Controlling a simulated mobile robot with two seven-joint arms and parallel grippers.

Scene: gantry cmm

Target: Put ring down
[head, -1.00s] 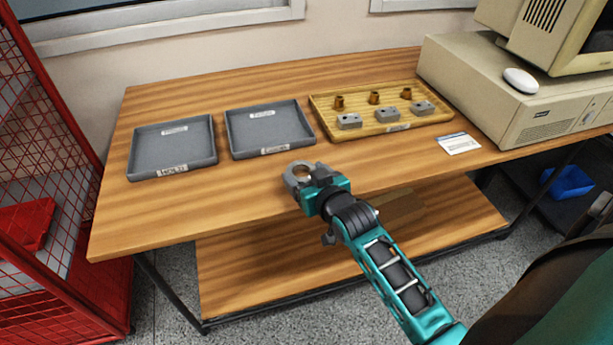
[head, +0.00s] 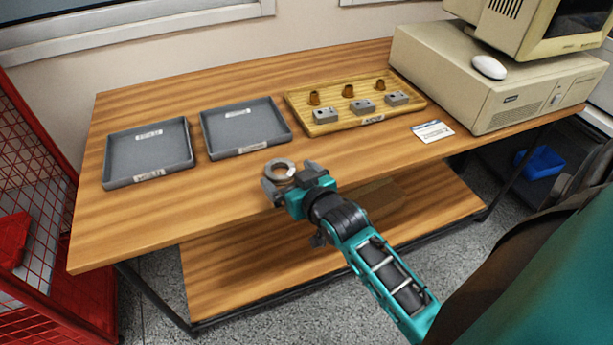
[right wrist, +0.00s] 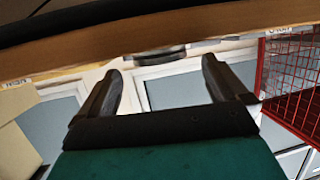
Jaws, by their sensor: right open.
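A grey metal ring (head: 281,161) is at the front part of the wooden table (head: 225,205), in front of the grey trays. It appears to lie flat on the table top. My right gripper (head: 289,176) is open around the near side of the ring, one finger on each side. In the right wrist view the two fingers (right wrist: 161,70) are wide apart, and the ring (right wrist: 160,52) shows as a dark band at the table surface just beyond the tips. My left gripper is not in view.
Two grey trays (head: 108,172) (head: 207,143) stand behind the ring. A yellow tray (head: 330,128) holds several grey blocks and brass pieces. A white card (head: 432,131) and a beige computer (head: 500,110) are at the right. A red mesh cage (head: 35,190) stands left.

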